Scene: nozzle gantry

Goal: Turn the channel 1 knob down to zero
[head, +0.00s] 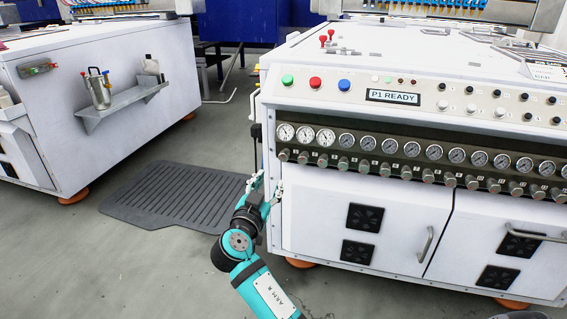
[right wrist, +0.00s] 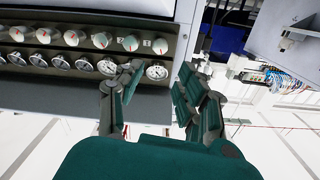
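The channel 1 knob (head: 284,155) is at the left end of the knob row on the white machine, below the leftmost gauge (head: 285,132). The right wrist view is upside down; there the end knob (right wrist: 160,46), grey with a red mark, sits above its gauge (right wrist: 157,71). My right gripper (head: 267,183) is below and left of the knob in the head view. Its two fingers (right wrist: 159,78) are spread, with nothing between them, and the end gauge shows in the gap. It appears apart from the knob. My left gripper is not in view.
More gauges and knobs (head: 364,165) continue closely to the right. Above them are coloured buttons (head: 315,83) and a display (head: 392,97) reading "P1 READY". White cabinet doors (head: 320,212) lie below. A dark mat (head: 170,195) covers floor at left. Another white machine (head: 105,70) stands beyond.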

